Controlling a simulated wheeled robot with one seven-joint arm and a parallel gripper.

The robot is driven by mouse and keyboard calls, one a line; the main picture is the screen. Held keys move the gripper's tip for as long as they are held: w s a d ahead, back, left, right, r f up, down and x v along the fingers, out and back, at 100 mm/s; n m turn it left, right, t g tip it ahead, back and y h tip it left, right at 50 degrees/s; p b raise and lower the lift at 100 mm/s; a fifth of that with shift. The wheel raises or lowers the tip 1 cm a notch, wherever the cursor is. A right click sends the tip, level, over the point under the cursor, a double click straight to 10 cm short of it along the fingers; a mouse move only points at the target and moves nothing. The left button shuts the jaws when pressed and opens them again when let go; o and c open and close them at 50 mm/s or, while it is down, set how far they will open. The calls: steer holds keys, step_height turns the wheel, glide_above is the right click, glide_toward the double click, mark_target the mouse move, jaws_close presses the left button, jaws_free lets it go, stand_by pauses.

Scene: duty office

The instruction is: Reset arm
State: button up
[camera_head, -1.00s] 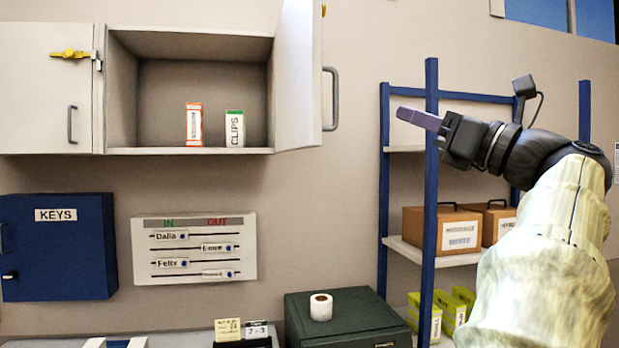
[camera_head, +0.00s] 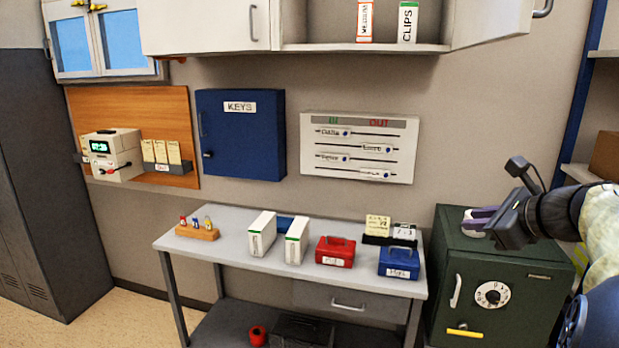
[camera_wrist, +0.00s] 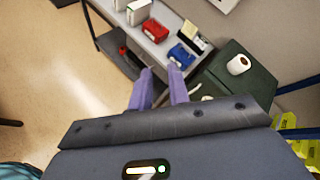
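My gripper (camera_head: 478,218) is at the right of the head view, in front of the green safe's top. In the wrist view my gripper's two purple fingers (camera_wrist: 160,70) point forward with a gap between them and nothing held. In the head view my gripper partly hides that roll.
The open wall cabinet (camera_head: 300,47) is above. A blue shelf post (camera_head: 578,90) stands at right. Floor is clear at left.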

steer(key=s+a+f+n+g, duration=0.25)
steer(key=a+f+n, duration=0.3)
steer(key=f, duration=0.35)
steer(key=s+a+f+n+g, duration=0.1)
steer(key=a+f+n+g, duration=0.4)
steer(key=f, duration=0.4)
steer(key=s+a+f+n+g+h, duration=0.1)
steer(key=s+a+f+n+h, duration=0.2)
steer(key=s+a+f+n, duration=0.7)
step_height(320, 180, down, 2)
steer(key=n, duration=0.6)
steer(key=shift+n+g, duration=0.35)
steer(key=shift+a+f, duration=0.1)
steer(key=shift+w, duration=0.1)
